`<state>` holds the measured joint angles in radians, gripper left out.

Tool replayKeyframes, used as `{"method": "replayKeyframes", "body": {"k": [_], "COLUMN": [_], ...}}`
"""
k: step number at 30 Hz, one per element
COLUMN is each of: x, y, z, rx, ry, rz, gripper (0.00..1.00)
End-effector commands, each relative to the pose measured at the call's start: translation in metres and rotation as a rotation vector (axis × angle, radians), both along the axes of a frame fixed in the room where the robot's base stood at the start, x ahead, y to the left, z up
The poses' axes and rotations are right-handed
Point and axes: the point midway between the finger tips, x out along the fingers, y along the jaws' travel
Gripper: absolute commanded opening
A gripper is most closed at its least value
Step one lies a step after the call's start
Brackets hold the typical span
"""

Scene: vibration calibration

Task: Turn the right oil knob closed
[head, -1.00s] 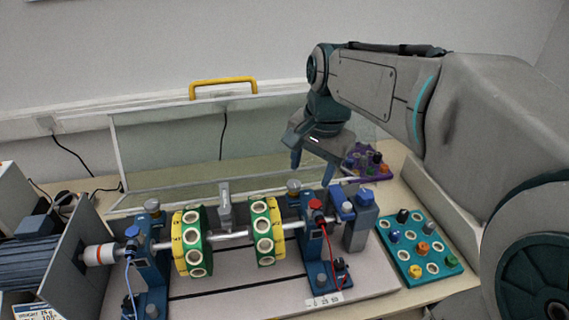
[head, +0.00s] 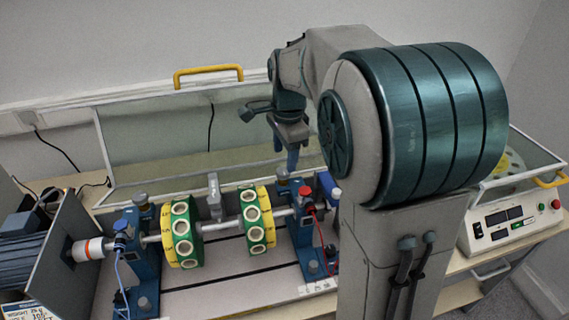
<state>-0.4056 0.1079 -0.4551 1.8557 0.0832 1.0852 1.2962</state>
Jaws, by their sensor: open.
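The right oil knob (head: 282,173), a small greyish cap, sits on top of the blue right bearing block (head: 303,240). My gripper (head: 292,158) points down close above and beside this knob. I cannot tell whether it touches it. It is open, though mostly one finger shows, and nothing is seen in it. A similar left oil knob (head: 140,199) tops the left bearing block (head: 143,250).
Two green and yellow discs (head: 182,232) sit on the shaft between the blocks. A clear cover with a yellow handle (head: 208,74) stands open behind. A control box (head: 515,222) is at the right. My arm hides the table's right part.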

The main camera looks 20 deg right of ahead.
Motion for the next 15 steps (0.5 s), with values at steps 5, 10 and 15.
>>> {"method": "replayKeyframes", "body": {"k": [5,10,15], "x": [0.002,0.004,0.005], "y": [0.001,0.001,0.001], "z": [-0.028,-0.040,-0.043], "rx": [-0.001,-0.001,-0.001], "ry": [0.003,0.000,-0.001], "rz": [0.001,0.001,0.002], "gripper": [0.54,0.54,0.54]}}
